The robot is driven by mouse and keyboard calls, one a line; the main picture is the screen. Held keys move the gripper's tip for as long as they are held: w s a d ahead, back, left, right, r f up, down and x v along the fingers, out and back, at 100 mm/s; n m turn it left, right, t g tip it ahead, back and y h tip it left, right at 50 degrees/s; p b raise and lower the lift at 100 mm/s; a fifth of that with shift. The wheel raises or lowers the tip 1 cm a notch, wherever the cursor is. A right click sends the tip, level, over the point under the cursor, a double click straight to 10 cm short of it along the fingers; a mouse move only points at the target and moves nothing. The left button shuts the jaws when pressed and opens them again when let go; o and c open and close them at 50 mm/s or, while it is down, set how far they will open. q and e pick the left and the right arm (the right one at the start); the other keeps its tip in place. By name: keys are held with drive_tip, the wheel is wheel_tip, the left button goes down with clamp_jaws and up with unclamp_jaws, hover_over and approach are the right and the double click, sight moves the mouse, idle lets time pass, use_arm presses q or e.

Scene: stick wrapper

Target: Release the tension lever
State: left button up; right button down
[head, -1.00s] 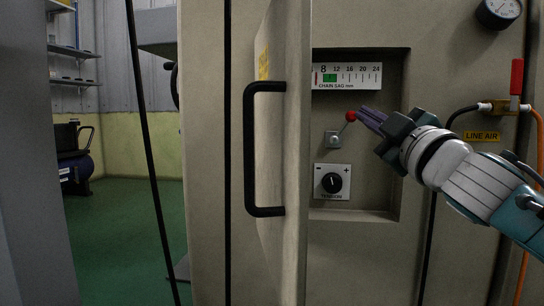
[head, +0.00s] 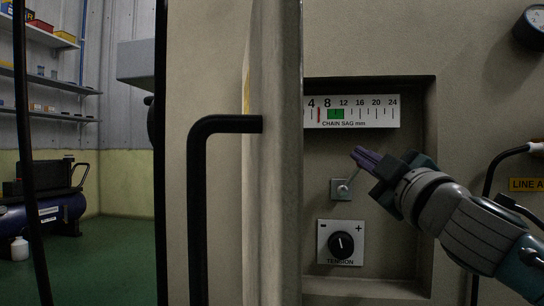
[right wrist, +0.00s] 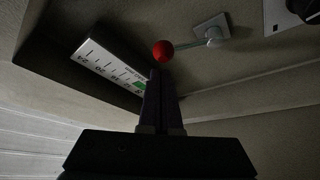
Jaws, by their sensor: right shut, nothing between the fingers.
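The tension lever (head: 345,187) is a thin rod on a small square plate in the recessed panel, tilted up and to the right. Its red ball knob is hidden behind my right gripper's fingers in the head view. In the right wrist view the red knob (right wrist: 163,50) shows just past the fingertips, and the rod runs right to its plate. I cannot tell whether fingertips and knob touch. My right gripper (head: 357,154) is shut and empty, reaching in from the right. My left gripper is not in view.
The chain sag gauge (head: 351,112) is above the lever, its red pointer left of the green zone. The tension knob (head: 341,245) is below. An open door with a black handle (head: 197,200) stands left of the recess. A labelled air line (head: 526,185) is at right.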

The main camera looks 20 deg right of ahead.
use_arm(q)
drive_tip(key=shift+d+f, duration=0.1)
use_arm(e)
drive_tip(key=shift+s+d+f, duration=0.35)
drive_tip(key=shift+d+f, duration=0.25)
idle(0.3)
